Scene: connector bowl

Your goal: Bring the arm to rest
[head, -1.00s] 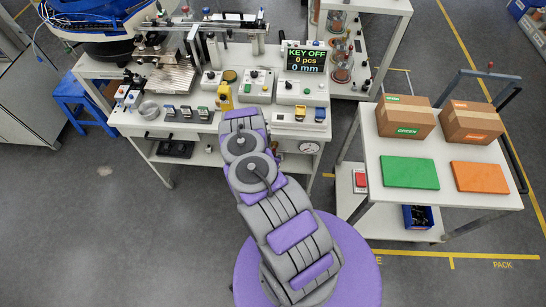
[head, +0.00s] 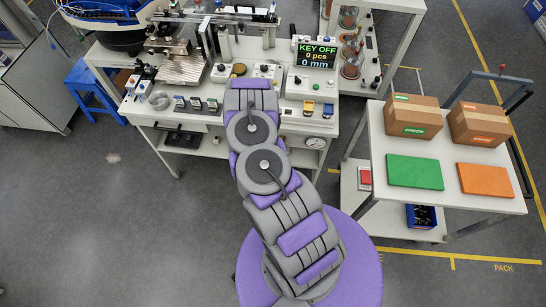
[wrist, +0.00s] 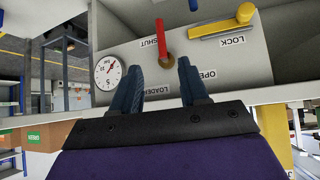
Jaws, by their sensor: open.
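My gripper (wrist: 161,82) shows in the wrist view with two dark blue fingers spread apart and nothing between them. It faces a grey panel (wrist: 205,70) with upside-down labels, a red lever (wrist: 160,38) and a yellow handle (wrist: 222,25) by the word LOCK. The fingers appear close to this panel; I cannot tell whether they touch it. In the head view my purple and grey arm (head: 262,165) reaches toward the white workbench (head: 150,112), and the gripper itself is hidden behind the arm.
A dial gauge (wrist: 107,71) sits left of the gripper. At right, a cart (head: 375,150) carries two cardboard boxes (head: 412,117), a green pad (head: 414,171) and an orange pad (head: 485,180). A blue stool (head: 95,95) stands left.

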